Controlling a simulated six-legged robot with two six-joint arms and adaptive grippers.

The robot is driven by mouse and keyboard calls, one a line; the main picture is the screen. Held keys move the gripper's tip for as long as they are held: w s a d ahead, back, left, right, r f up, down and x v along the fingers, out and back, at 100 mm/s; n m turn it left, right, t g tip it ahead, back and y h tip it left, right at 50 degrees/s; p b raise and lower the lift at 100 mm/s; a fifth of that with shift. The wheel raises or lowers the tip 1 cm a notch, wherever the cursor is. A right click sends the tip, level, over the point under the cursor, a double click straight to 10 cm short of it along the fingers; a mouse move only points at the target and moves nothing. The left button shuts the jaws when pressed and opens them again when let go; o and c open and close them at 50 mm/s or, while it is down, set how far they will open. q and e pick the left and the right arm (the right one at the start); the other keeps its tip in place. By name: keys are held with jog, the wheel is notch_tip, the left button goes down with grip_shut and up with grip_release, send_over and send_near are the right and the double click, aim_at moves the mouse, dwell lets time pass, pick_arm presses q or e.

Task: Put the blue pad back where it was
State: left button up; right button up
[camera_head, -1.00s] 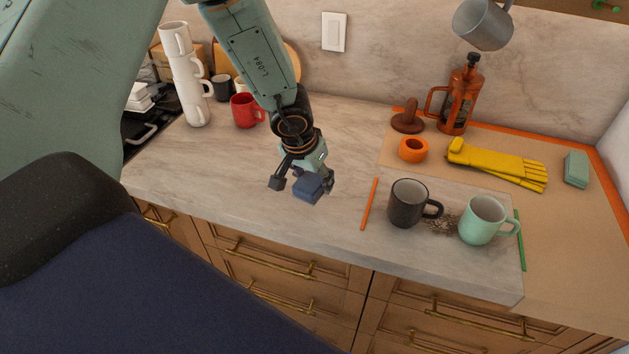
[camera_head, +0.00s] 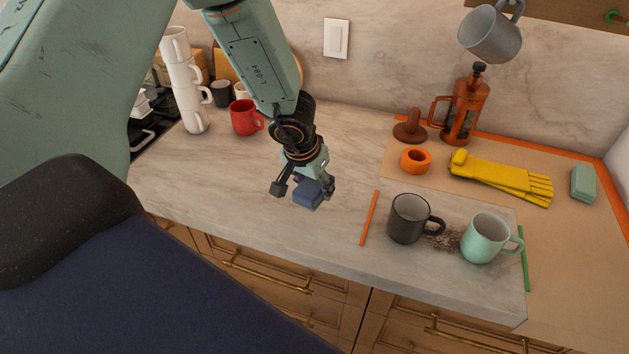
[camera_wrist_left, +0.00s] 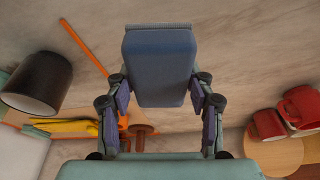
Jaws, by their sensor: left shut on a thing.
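The blue pad (camera_head: 308,193) is a small dark blue block. My left gripper (camera_head: 304,188) is shut on it, over the pale marble counter, left of the orange stick. In the left wrist view the blue pad (camera_wrist_left: 160,66) sits between the two fingers of the left gripper (camera_wrist_left: 160,95), with marble behind it. Whether its underside touches the counter is hard to tell. My right gripper does not show.
An orange stick (camera_head: 369,218), a black mug (camera_head: 407,220) and a mint mug (camera_head: 484,240) stand right of the gripper. A dark crumbly patch (camera_head: 441,240) lies between the mugs. A red mug (camera_head: 244,117) and stacked white mugs (camera_head: 190,95) are behind left. Marble around the pad is clear.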

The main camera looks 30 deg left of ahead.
pick_arm(q)
jog(key=shift+w+d+f+b, duration=0.1)
jog(key=shift+w+f+b, duration=0.1)
jog(key=shift+f+b, duration=0.15)
jog(key=shift+d+f, duration=0.1)
jog(key=shift+f, duration=0.15)
jog(key=shift+s+d+f+b, duration=0.1)
jog(key=shift+s+f+b, duration=0.1)
jog(key=shift+b, duration=0.15)
jog(key=shift+s+f+b, duration=0.3)
jog(key=shift+w+a+f+b, duration=0.15)
jog(key=shift+a+f+b, duration=0.15)
jog(key=shift+f, duration=0.35)
jog(key=shift+w+d+f+b, duration=0.15)
jog(key=shift+w+f+b, duration=0.1)
jog(key=shift+f+b, duration=0.3)
jog(key=shift+s+d+f, duration=0.1)
jog(key=shift+f, duration=0.2)
jog(key=shift+s, duration=0.2)
jog(key=shift+f, duration=0.1)
